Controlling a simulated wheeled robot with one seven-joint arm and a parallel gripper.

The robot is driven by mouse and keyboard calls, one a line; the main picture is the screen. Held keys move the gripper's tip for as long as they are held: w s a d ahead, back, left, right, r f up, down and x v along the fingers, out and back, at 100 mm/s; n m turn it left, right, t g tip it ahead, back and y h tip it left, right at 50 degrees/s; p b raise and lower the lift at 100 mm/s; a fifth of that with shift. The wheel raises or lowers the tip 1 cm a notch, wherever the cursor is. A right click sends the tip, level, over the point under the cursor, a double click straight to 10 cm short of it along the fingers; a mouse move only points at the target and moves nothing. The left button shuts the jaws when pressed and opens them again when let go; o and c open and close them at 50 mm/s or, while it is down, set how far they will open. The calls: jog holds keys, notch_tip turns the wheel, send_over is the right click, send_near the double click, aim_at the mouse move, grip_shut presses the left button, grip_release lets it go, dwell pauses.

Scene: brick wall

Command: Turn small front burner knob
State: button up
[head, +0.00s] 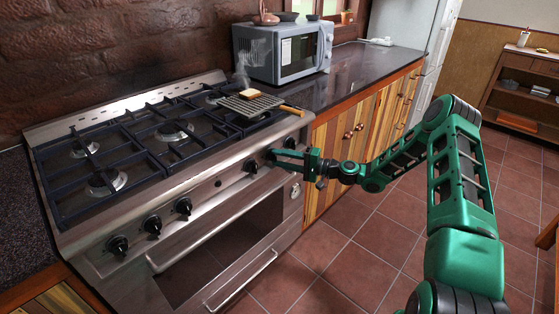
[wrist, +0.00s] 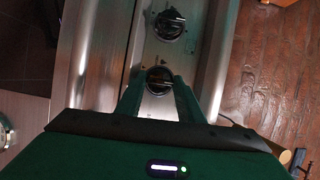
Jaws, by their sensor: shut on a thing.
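The stove (head: 200,190) has a row of black knobs along its steel front panel. The wrist view shows that knob between the two fingers (wrist: 158,95). In the head view the gripper partly hides the knob at its tips. Another knob (head: 251,166) is just left of the gripper; one knob also shows farther along the panel in the wrist view (wrist: 168,24). I cannot read the held knob's angle exactly.
A grill pan (head: 248,106) with a slice of bread (head: 250,94) sits on the right burners, with smoke rising; its handle (head: 291,110) points right. A microwave (head: 283,52) stands on the dark counter. The oven door handle (head: 240,280) juts out below.

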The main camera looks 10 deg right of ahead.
jog(key=shift+w+d+f+m, duration=0.2)
jog(key=shift+d+m, duration=0.1)
jog(key=shift+m, duration=0.1)
jog(key=o, duration=1)
jog(key=shift+o, duration=0.3)
jog(key=shift+s+a, duration=0.1)
jog(key=shift+a, duration=0.1)
jog(key=shift+s, duration=0.1)
jog(key=v, duration=1.1)
